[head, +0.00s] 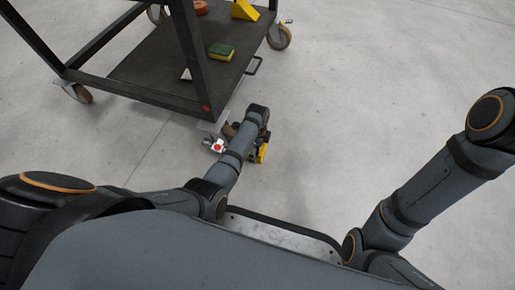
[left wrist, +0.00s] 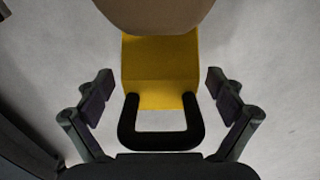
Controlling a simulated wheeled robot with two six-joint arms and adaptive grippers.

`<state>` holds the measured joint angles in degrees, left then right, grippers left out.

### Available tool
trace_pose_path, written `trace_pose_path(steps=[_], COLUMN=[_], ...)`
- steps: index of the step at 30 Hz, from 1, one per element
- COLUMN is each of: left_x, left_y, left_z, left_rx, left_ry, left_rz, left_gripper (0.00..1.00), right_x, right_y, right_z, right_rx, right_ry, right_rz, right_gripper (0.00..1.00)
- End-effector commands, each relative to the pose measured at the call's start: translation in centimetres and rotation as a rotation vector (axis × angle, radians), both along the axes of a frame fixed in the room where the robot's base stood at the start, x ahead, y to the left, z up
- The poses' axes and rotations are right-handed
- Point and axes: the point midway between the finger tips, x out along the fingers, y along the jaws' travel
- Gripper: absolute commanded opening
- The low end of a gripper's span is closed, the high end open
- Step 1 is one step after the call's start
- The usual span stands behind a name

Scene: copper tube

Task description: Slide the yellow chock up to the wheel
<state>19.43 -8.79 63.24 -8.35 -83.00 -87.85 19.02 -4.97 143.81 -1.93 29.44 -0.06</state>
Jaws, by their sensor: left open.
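The yellow chock (left wrist: 160,72) lies on the floor in the left wrist view, with a black loop handle (left wrist: 160,141) on its near side. A tan rounded shape, apparently the wheel (left wrist: 155,14), overlaps the chock's far end; I cannot tell whether they touch. My left gripper (left wrist: 160,82) is open, its fingers on either side of the chock and handle, with gaps on both sides. In the head view the chock (head: 262,153) shows only partly beside my left forearm, and the wheel (head: 229,130) is mostly hidden. My right gripper is out of view.
The dark cart (head: 150,75) stands at the upper left on casters, including one at its right (head: 279,37). Its shelf holds a green-yellow sponge (head: 221,51), another yellow wedge (head: 245,10) and an orange item (head: 200,7). The floor to the right is clear.

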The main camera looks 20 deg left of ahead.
Motion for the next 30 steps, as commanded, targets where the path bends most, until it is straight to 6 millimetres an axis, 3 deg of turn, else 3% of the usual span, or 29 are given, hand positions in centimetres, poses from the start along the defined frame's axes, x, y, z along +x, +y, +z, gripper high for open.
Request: trace_pose_path(steps=[15,30], left_x=[0.0,0.0], left_y=[0.0,0.0], left_z=[7.0,7.4], left_rx=[0.000,0.000], left_ry=[0.000,0.000], left_rz=[0.000,0.000], left_gripper=[0.94,0.94], right_x=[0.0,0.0], right_y=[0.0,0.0], right_z=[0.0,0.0], right_rx=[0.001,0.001], right_ry=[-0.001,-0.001], right_rz=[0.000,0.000], right_gripper=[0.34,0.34])
